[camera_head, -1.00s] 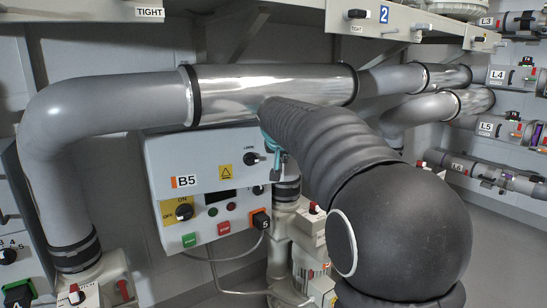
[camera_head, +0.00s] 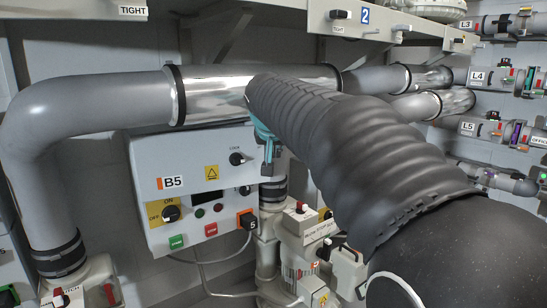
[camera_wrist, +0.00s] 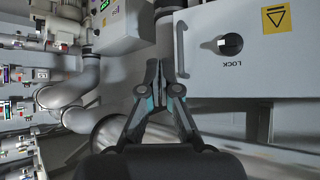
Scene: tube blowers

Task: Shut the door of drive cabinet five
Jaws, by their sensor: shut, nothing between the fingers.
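Drive cabinet B5 (camera_head: 184,217) is a light grey box on the wall below the big pipe in the head view. Its upper front panel, the door (camera_head: 203,163), carries a LOCK knob (camera_head: 237,158) and a yellow warning label. I cannot tell how far the door stands from the box. In the wrist view, the door (camera_wrist: 255,70) appears upside down at right, with a bar handle (camera_wrist: 181,50) near its left edge. My gripper (camera_wrist: 160,68) is shut and empty, its tips beside that handle; contact is unclear. In the head view my gripper (camera_head: 267,150) is partly hidden behind my arm.
A large grey pipe with a shiny sleeve (camera_head: 212,98) runs just above the cabinet. A shelf (camera_head: 410,25) is overhead. Valve blocks (camera_head: 305,228) and cables crowd below and right of the cabinet. Labelled tubes (camera_head: 500,77) line the right wall.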

